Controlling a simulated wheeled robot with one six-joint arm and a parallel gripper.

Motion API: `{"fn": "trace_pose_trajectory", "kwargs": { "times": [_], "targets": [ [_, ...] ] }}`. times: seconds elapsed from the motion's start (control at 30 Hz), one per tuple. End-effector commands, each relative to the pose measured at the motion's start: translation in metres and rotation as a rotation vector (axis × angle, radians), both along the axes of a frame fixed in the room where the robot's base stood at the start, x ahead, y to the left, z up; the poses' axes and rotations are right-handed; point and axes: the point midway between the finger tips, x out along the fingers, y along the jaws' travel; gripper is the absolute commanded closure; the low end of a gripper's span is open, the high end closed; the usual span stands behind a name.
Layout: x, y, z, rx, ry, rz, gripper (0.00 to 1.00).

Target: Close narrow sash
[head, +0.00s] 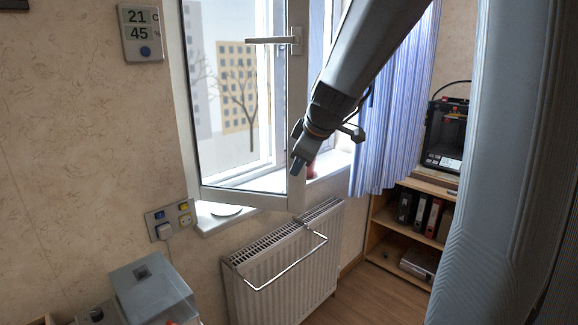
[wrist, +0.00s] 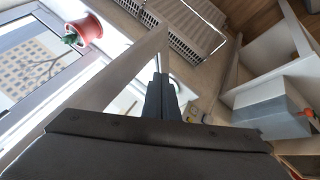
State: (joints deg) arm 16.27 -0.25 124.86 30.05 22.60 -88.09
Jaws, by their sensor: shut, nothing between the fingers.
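The narrow sash (head: 297,100) stands swung open into the room in the head view, its handle (head: 272,40) lying horizontal near the top of its free stile. My gripper (head: 298,166) is shut and empty, pointing down in front of the lower part of that stile. In the wrist view my shut fingers (wrist: 160,82) are beside the pale edge of the sash (wrist: 128,70), on its right. I cannot tell whether they touch it.
A radiator (head: 290,260) with a wire rail is below the window. A red pot (wrist: 87,28) stands on the sill. A blue curtain (head: 395,125) and a shelf (head: 412,240) are at right. A grey box (head: 150,290) is at lower left.

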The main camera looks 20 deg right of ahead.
Motion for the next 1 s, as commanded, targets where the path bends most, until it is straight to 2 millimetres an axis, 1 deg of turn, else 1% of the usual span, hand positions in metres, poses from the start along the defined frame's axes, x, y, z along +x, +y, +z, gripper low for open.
{"fn": "trace_pose_trajectory", "kwargs": {
  "times": [0.03, 0.2, 0.27, 0.4, 0.53, 0.7, 0.93, 0.97, 1.0],
  "targets": [
    [0.004, 0.001, -0.008, 0.001, 0.005, 0.002, 1.0],
    [0.022, 0.003, -0.031, 0.0, 0.006, 0.004, 1.0],
    [0.029, -0.004, -0.026, 0.0, 0.003, 0.002, 1.0],
    [0.042, -0.013, -0.026, 0.0, 0.003, 0.002, 1.0],
    [0.049, -0.018, -0.026, -0.001, 0.002, 0.004, 1.0],
    [0.052, -0.02, -0.027, -0.001, 0.002, 0.004, 1.0],
    [0.053, -0.019, -0.027, -0.001, 0.002, 0.005, 1.0],
    [0.053, -0.012, -0.027, -0.003, 0.001, 0.008, 1.0],
    [0.053, -0.016, -0.027, -0.001, 0.001, 0.006, 1.0]
  ]
}}
